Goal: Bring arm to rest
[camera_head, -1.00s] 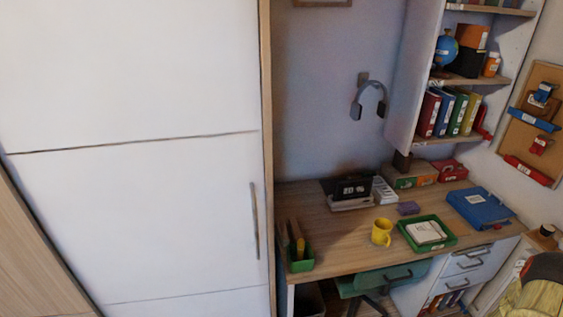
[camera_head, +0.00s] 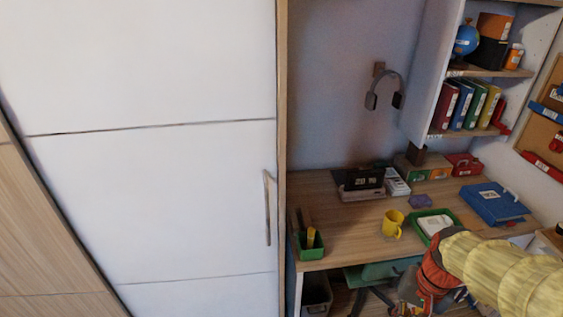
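My arm (camera_head: 510,270) reaches in from the lower right, yellow with an orange-red section towards its end. My gripper (camera_head: 415,292) seems to be the grey part at the bottom edge, in front of the desk's lower part. It is small and partly cut off, so I cannot tell whether its fingers are open or shut, or whether they hold anything.
A wooden desk (camera_head: 350,232) carries a yellow mug (camera_head: 392,224), a green tray (camera_head: 456,216), a blue binder (camera_head: 492,203) and a green pen box (camera_head: 310,247). A white cabinet (camera_head: 150,200) fills the left. A green chair (camera_head: 372,272) stands under the desk.

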